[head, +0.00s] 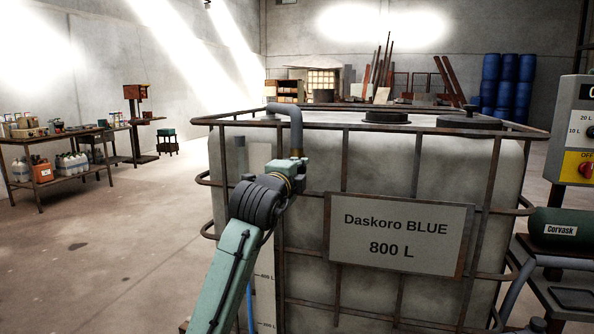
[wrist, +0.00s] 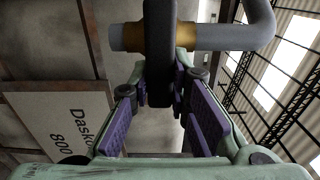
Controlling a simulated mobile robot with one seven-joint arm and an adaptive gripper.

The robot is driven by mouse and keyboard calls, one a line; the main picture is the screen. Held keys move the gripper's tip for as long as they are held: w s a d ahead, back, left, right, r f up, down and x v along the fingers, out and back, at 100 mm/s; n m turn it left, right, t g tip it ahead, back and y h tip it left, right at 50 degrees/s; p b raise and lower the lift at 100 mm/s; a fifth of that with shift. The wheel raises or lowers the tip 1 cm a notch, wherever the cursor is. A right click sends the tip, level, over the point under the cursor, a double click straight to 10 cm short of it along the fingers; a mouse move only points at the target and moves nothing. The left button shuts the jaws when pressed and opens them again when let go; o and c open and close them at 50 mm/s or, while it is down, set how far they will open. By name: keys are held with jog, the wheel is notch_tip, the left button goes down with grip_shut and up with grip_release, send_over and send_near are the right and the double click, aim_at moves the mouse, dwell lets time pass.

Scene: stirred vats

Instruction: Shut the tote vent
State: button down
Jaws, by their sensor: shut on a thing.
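The tote (head: 420,170) is a large pale tank in a rusty frame, with a sign (head: 398,234) reading Daskoro BLUE 800 L. The vent is a grey bent pipe (head: 295,125) at its top left, with a brass valve body (head: 297,153). In the wrist view the brass body (wrist: 187,36) sits on the grey pipe (wrist: 228,37), with a dark lever (wrist: 160,55) across it. My gripper (wrist: 162,92) has its purple pads on both sides of the lever and is shut on it. In the head view my gripper (head: 292,172) hides the lever.
A green Corvask cylinder (head: 558,230) and a control box (head: 575,130) stand at the right. A table with bottles (head: 60,150) stands far left. Blue drums (head: 507,85) are at the back. The floor at left is clear.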

jog(key=c, duration=1.5)
grip_release()
jog(key=v, duration=1.2)
